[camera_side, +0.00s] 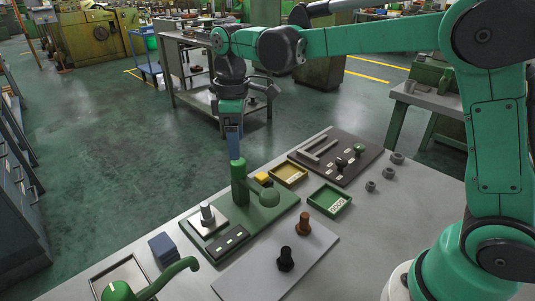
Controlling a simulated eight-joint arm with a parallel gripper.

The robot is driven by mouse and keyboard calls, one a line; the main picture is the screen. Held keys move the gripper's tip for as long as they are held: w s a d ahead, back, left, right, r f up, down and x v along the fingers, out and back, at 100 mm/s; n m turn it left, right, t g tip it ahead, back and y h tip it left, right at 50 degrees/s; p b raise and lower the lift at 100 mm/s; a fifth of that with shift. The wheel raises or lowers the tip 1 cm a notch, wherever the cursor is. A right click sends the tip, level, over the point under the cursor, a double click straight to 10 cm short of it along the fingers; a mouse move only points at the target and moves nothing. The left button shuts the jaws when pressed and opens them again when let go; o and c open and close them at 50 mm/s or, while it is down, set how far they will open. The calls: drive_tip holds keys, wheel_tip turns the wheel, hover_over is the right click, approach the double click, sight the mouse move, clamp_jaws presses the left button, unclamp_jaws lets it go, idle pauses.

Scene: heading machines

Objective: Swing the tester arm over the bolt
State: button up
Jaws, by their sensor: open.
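The green tester stands on a green base plate (285,205) on the bench. Its post (238,182) is upright, and the tester arm (256,181) points right from it, with a rounded green end (269,197). A grey bolt (207,212) stands upright on a light plate left of the post, and the arm is turned away from it. My gripper (234,152) points straight down with its fingertips at the top of the post. It is open; whether the fingers touch the post, I cannot tell.
Two small trays (330,201) (289,174) and a dark board with knobs (335,157) lie right. A grey plate (245,272) bears a black bolt (286,259) and a brown bolt (304,224). A blue block (163,248) and a curved green lever (175,271) are at the left.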

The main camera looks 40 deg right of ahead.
sight(238, 162)
drive_tip(key=shift+f, duration=2.2)
clamp_jaws()
